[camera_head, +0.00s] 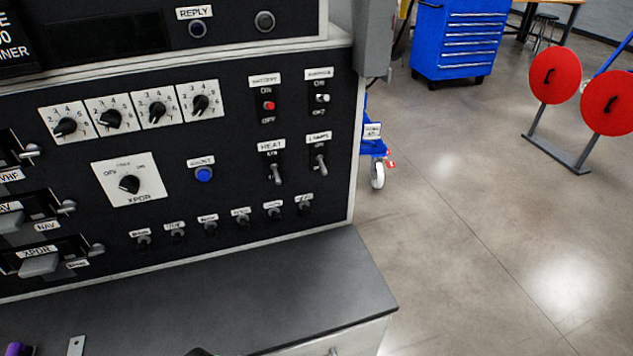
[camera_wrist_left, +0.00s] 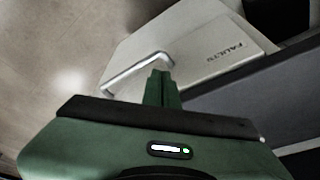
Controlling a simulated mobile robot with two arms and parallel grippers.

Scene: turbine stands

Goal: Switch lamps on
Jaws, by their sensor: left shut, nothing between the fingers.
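The lamps switch (camera_head: 320,164) is a metal toggle at the lower right of the black panel (camera_head: 245,150) in the head view, under a white label reading LAMPS. I cannot tell for sure which way its lever is set. The similar heat switch (camera_head: 275,173) is just left of it. In the left wrist view my left gripper (camera_wrist_left: 161,75) is shut and empty, its green fingers together. It is near a pale drawer front (camera_wrist_left: 205,55) marked FAULTS, and the panel is not seen in that view. My right gripper is not in view.
Above the lamps switch are a white-tipped toggle (camera_head: 322,98) and a red-tipped one (camera_head: 268,105). Several knobs line the panel's bottom. A dark ledge (camera_head: 300,285) juts out below. The drawer has a metal handle (camera_wrist_left: 137,73). Open floor (camera_head: 480,230) lies to the right.

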